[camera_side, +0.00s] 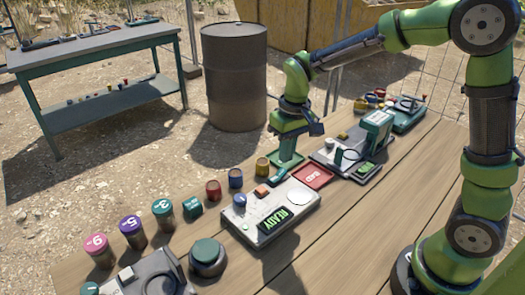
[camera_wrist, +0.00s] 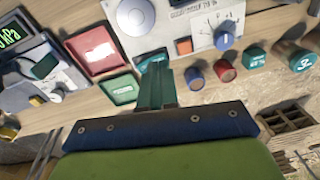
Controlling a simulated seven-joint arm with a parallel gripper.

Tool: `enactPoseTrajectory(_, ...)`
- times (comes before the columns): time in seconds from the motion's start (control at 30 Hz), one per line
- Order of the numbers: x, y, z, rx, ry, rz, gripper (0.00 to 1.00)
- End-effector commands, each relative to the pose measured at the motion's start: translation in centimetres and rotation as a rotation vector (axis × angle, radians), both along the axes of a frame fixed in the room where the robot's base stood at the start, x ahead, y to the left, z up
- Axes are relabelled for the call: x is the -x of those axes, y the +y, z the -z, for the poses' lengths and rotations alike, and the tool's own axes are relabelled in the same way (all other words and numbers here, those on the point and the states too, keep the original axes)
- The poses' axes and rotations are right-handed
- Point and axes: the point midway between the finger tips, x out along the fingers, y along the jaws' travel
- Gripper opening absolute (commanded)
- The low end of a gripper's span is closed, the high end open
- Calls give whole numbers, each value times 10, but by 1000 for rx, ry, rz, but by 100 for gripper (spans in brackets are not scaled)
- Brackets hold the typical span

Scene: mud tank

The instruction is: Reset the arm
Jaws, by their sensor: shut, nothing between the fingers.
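My gripper (camera_side: 287,148) hangs pointing down over the wooden bench, at the end of my green arm, just behind the panel that reads READY (camera_side: 268,215). Its teal fingers are shut together with nothing between them. In the wrist view my gripper (camera_wrist: 157,82) shows at the centre, its fingers beside a small green tray (camera_wrist: 121,90) and close to the red tray (camera_wrist: 95,50). The red tray also shows in the side view (camera_side: 312,176), marked BAD. I cannot tell the exact height of the fingertips above the bench.
Small red (camera_side: 213,190), blue (camera_side: 236,178) and yellow (camera_side: 262,167) cups stand left of my gripper. Several numbered jars (camera_side: 133,231) line the bench's far edge. A meter device (camera_side: 345,155) stands to the right. A barrel (camera_side: 233,75) and a side table (camera_side: 90,50) are beyond.

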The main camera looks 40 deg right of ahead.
Motion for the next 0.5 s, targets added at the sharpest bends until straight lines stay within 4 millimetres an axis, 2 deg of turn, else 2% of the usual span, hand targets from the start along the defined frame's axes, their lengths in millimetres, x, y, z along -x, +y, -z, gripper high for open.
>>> enactPoseTrajectory(0.03,14,-1,-15,-16,-39,25,0)
enactPoseTrajectory(0.2,62,-2,-51,-76,-164,112,0)
enactPoseTrajectory(0.4,117,-4,-78,-145,-325,197,0)
enactPoseTrajectory(0.5,138,-4,-86,-171,-398,222,0)
